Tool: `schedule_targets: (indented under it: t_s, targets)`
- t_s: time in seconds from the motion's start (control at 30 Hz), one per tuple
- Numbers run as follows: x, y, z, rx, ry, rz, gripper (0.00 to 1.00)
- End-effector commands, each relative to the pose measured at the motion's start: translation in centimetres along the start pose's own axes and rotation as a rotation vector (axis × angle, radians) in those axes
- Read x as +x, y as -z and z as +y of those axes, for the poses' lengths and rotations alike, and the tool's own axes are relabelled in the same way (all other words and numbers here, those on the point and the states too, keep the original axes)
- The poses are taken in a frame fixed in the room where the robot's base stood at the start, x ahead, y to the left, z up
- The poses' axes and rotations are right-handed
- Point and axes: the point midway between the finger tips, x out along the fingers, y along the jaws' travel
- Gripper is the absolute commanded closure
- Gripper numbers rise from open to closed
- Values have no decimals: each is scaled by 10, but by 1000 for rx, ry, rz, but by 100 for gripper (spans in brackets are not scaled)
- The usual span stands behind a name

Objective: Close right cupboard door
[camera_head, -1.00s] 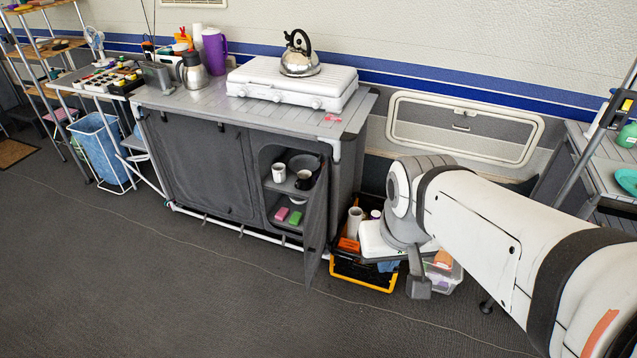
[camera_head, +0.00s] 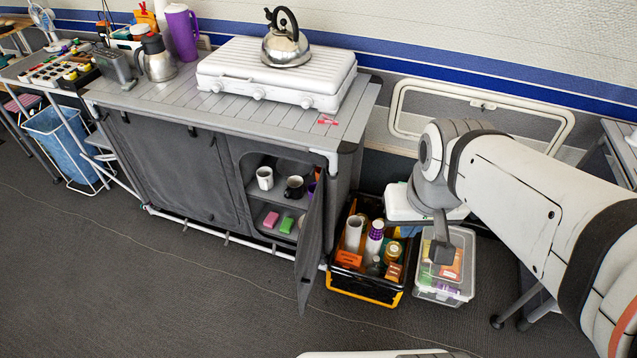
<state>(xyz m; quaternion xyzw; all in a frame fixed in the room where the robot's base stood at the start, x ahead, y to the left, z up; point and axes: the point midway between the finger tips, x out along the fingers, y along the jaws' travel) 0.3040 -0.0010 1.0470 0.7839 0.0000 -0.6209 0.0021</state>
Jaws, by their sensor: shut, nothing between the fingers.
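The right cupboard door (camera_head: 311,238) is a grey fabric panel standing open, swung out toward me from the right end of the grey cupboard (camera_head: 178,175). Behind it the opening shows a shelf (camera_head: 271,191) with a white mug and a dark mug, and pink and green blocks below. My gripper (camera_head: 442,255) hangs to the right of the door, above the crate and the clear box, apart from the door. Its fingers point down and are shut with nothing between them.
A black and orange crate (camera_head: 366,292) of bottles stands right of the door, with a clear box (camera_head: 449,290) beside it. A white stove (camera_head: 277,75) with a kettle (camera_head: 286,40) sits on the countertop. The floor in front of the cupboard is clear.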

Motion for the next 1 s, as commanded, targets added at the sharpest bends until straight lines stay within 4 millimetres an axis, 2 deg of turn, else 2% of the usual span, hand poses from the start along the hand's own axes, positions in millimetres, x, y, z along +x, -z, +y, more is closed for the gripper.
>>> schedule_targets:
  t_s: [0.3, 0.37, 0.47, 0.57, 1.0]
  targets:
    - [2, 0, 0, 3, 2, -5, 100]
    - [9, 0, -1, 14, 10, -22, 100]
    - [30, -1, -5, 52, 41, -87, 100]
    - [65, -1, -11, 124, 96, -193, 100]
    - [246, 10, -37, 590, 454, -719, 100]
